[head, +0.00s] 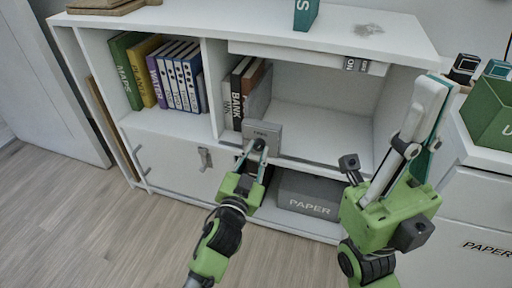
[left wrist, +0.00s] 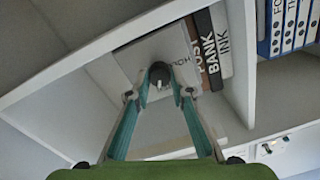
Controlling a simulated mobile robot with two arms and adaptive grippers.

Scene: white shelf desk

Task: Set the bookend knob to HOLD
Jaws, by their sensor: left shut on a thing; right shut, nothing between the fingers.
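The grey bookend (head: 276,133) stands in the middle shelf compartment, right beside the books. Its dark round knob (head: 260,144) is on the front face; it also shows in the left wrist view (left wrist: 160,73). Small lettering on the bookend is partly covered and I cannot read the knob's setting for sure. My left gripper (head: 259,151) is at the bookend's front, its fingertips closed on the knob. The fingertips hide part of the knob in the head view. My right gripper (head: 436,84) is shut and empty, raised at the right in front of the shelf.
Dark books (head: 237,88) lean left of the bookend; the compartment floor (head: 320,130) to its right is clear. Binders (head: 180,78) fill the left compartment. A grey PAPER box (head: 306,194) sits below. A green box (head: 492,112) stands on the right cabinet.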

